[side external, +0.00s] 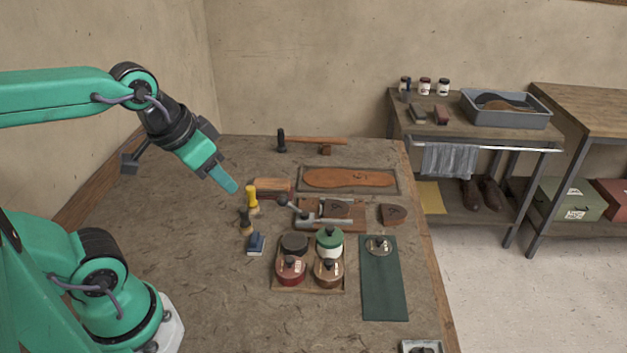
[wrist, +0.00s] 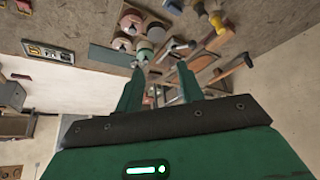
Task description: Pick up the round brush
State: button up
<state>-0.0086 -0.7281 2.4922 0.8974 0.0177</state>
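Two small upright tools stand on the bench left of the wooden block brush. One has a yellow body (side external: 252,200); it also shows in the wrist view (wrist: 217,24). The other is dark and tan (side external: 246,222), just in front of it; I cannot tell for sure which is the round brush. The block brush (side external: 272,187) lies behind them, with a wooden top. My gripper (side external: 232,187) hangs above the bench, left of and above the yellow tool, apart from it. In the wrist view its two fingers (wrist: 160,85) are spread with nothing held between them.
A dark blue block (side external: 256,243) sits in front of the tools. A tray (side external: 308,291) of lidded jars stands to the right, beside a green mat (side external: 385,300). A hammer (side external: 310,140) lies at the back. The bench's left part is clear.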

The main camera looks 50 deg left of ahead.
jog(key=w+a+f+m+g, duration=0.2)
jog(key=w+a+f+g, duration=0.1)
jog(key=w+a+f, duration=0.35)
jog(key=m+g, duration=0.2)
send_over(244, 207)
jog(key=f, duration=0.7)
jog(key=shift+d+f, duration=0.2)
jog(key=shift+f, duration=0.2)
jog(key=shift+a+f, duration=0.2)
jog(key=shift+f, duration=1.45)
jog(key=shift+f, duration=2.6)
